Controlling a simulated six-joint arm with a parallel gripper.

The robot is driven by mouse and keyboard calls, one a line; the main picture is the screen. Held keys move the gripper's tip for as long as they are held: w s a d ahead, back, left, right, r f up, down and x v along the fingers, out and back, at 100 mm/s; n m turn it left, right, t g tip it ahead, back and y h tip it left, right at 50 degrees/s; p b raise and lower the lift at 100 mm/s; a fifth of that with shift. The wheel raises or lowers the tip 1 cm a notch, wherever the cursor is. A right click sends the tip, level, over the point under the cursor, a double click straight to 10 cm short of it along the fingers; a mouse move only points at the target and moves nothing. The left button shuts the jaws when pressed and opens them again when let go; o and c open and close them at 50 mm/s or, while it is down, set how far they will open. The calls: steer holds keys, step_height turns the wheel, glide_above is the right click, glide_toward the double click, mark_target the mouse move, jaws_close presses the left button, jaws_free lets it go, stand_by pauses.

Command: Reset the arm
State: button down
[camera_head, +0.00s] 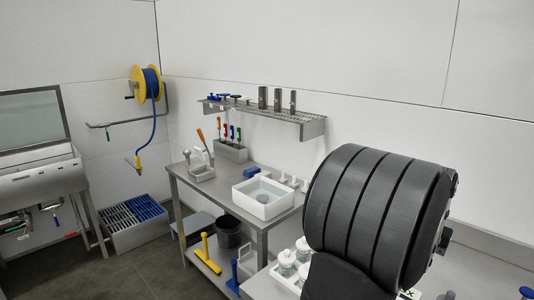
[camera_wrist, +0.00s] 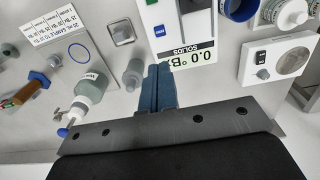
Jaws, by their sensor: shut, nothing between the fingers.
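My gripper (camera_wrist: 160,72) shows in the wrist view as two blue-grey fingers pressed together with nothing between them. It is over a light bench top, just left of a white instrument (camera_wrist: 188,22) whose display reads 0.0 °B SOLIDS. A labelled bottle (camera_wrist: 92,84) and a grey cylinder (camera_wrist: 134,72) are close on its left; I cannot tell whether the fingers touch anything. In the head view my arm's dark ribbed link fills the right side, and the gripper is hidden.
In the wrist view, a switch box (camera_wrist: 262,60) is at right and a wooden-handled tool (camera_wrist: 22,95) at left. In the head view, a steel table (camera_head: 233,172) holds a white basin (camera_head: 262,207) below a wall shelf (camera_head: 312,128). Dark floor (camera_head: 150,270) is clear at lower left.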

steer(key=f+m+t, duration=0.3)
steer(key=m, duration=0.3)
steer(key=f+m+t, duration=0.3)
steer(key=m, duration=0.3)
steer(key=s+f+m+t, duration=0.1)
steer(key=f+m+t, duration=0.2)
steer(key=m, duration=0.3)
steer(key=shift+s+d+f+m, duration=0.1)
steer(key=shift+f+m, duration=0.3)
steer(key=shift+f, duration=0.05)
steer(key=shift+r, duration=0.55)
